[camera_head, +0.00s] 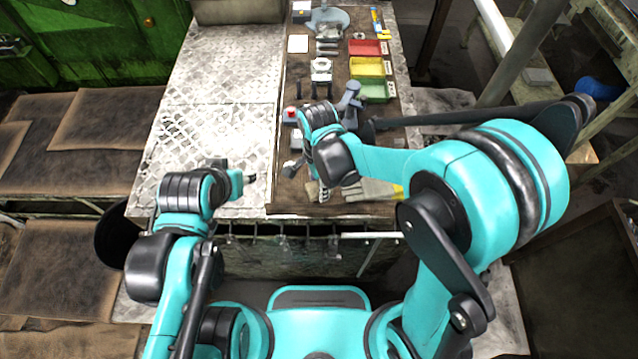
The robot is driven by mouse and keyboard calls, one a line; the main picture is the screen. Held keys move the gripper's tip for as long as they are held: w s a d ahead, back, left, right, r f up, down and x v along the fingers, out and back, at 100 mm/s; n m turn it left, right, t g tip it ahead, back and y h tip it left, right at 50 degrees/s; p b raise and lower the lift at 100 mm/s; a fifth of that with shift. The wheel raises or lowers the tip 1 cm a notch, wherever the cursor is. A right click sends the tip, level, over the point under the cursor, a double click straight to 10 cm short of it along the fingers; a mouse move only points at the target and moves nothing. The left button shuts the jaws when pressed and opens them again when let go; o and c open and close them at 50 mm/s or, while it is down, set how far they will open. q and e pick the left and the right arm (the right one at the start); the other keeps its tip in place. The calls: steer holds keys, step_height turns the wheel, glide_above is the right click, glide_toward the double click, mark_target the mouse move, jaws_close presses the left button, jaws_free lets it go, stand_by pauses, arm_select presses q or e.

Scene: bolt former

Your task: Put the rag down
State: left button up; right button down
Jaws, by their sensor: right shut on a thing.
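My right gripper (292,168) is low over the front part of the brown bench mat, at the left end of my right wrist. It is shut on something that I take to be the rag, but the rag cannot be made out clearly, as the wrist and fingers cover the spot. My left gripper (250,177) is over the bare metal plate to the left of the mat. It looks empty, and its fingers are too small to tell open from shut.
The brown mat (273,207) covers the bench's right side. Light gloves (368,190) lie at its front edge. Red (367,47), yellow (371,67) and green (375,90) bins stand farther back. The metal plate (222,75) on the left is clear.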

steer(key=c, duration=0.9)
jaws_free()
steer(key=shift+f, duration=0.1)
steer(key=shift+o, duration=0.2)
steer(key=shift+r+p, duration=0.3)
steer(key=shift+p, duration=0.05)
step_height(320, 180, up, 12)
steer(key=p, duration=0.3)
steer(key=s+d+r+n+t, duration=0.2)
steer(key=d+n+t, duration=0.2)
steer(key=d, duration=0.5)
steer(key=s+d+r+n+t, duration=0.2)
steer(key=s+d+n+t, duration=0.1)
steer(key=d+n, duration=0.6)
steer(key=shift+s+r+t, duration=0.15)
steer(key=shift+r+t, duration=0.1)
steer(key=shift+t, duration=0.15)
steer(key=shift+a, duration=0.1)
